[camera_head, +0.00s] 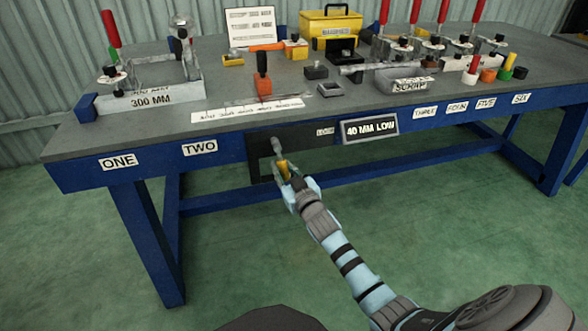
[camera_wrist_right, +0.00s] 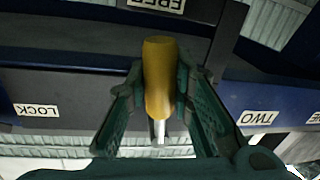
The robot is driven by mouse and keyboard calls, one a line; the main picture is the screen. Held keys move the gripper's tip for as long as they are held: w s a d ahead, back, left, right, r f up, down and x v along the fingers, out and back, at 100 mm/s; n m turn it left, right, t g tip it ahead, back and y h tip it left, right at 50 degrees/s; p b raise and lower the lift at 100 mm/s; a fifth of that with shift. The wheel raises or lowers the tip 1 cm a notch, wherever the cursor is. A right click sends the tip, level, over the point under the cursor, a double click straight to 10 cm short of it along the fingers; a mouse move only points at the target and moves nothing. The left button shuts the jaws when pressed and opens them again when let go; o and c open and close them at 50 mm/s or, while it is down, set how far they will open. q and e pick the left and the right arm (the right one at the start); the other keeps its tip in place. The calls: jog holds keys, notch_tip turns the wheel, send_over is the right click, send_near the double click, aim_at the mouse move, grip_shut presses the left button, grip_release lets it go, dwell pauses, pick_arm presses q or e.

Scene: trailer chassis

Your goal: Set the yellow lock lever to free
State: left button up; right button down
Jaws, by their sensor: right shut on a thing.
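The yellow lock lever (camera_head: 284,168) is on the front of the blue bench, at a black panel (camera_head: 262,146) between the TWO sign and the 40 MM LOW sign. A grey metal part shows just above its yellow grip. My right gripper (camera_head: 286,176) is shut on the grip. In the right wrist view the yellow grip (camera_wrist_right: 158,78) lies between the two fingers, with a short metal rod below it. That view also shows an upside-down FREE label (camera_wrist_right: 160,4) at the top and a LOCK label (camera_wrist_right: 36,111) at the left. My left gripper is out of view.
The bench top (camera_head: 130,137) overhangs the lever. A blue crossbar (camera_head: 228,198) runs below. The green floor in front is clear.

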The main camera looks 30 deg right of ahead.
dwell(0.3)
jog(key=c, duration=1.4)
grip_release()
jog(key=shift+a, duration=0.1)
jog(key=shift+s, duration=0.4)
jog(key=s+a, duration=0.1)
jog(key=s, duration=1)
jog(key=shift+s+a+r, duration=0.1)
